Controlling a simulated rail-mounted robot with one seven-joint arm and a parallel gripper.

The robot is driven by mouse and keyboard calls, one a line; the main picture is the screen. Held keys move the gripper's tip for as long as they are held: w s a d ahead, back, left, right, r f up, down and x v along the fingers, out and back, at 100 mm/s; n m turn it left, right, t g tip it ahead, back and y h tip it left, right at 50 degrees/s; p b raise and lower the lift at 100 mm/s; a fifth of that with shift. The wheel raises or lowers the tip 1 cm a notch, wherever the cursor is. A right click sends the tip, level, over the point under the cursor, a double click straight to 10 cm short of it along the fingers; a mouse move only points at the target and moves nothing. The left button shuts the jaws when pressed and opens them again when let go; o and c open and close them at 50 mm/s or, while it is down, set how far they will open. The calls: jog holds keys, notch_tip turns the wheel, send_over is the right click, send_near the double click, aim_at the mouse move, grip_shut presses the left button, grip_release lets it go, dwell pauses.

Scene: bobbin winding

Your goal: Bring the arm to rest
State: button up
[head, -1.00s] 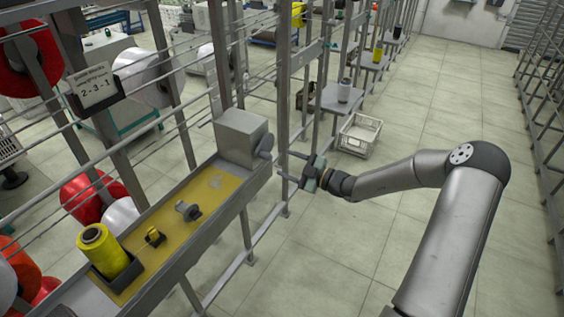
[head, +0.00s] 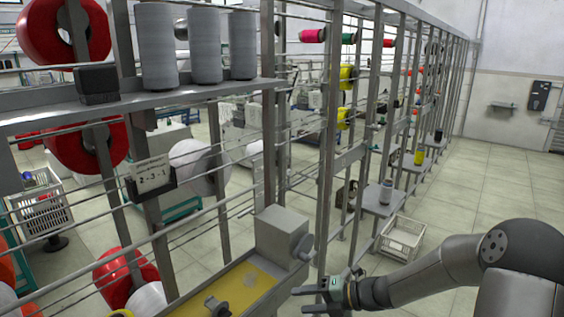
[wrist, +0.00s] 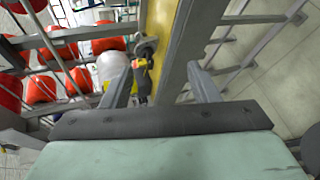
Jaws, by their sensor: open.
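My gripper (head: 322,297) is at the lower middle of the head view, at the end of my arm. Its fingers are apart with nothing between them, just right of the yellow-lined shelf (head: 238,284) and its grey box (head: 283,236). In the wrist view the two fingers (wrist: 163,88) stand wide apart. Beyond them are a grey spool part (wrist: 147,46) and a small yellow bobbin (wrist: 141,64) on the shelf side. The spool part also shows at the bottom edge of the head view (head: 216,305).
A rack with thin rails and posts (head: 328,150) runs close to the left of my gripper. Grey cones (head: 205,46) stand on an upper shelf. A white crate (head: 402,236) sits on the floor beyond. The aisle floor (head: 480,190) is clear.

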jog(key=s+r+n+g+h+b, duration=0.2)
jog(key=s+n+g+h, duration=0.4)
jog(key=s+n, duration=1.2)
jog(key=s+d+r+n+t+h, duration=0.1)
jog(key=s+d+n+h, duration=0.2)
jog(key=n, duration=0.7)
jog(key=s+d+r+n+t+h+b, duration=0.1)
jog(key=s+d+n+h, duration=0.3)
jog(key=n, duration=0.6)
jog(key=shift+s+d+r+t, duration=0.4)
jog(key=shift+s+r+t, duration=0.25)
jog(key=shift+s, duration=0.4)
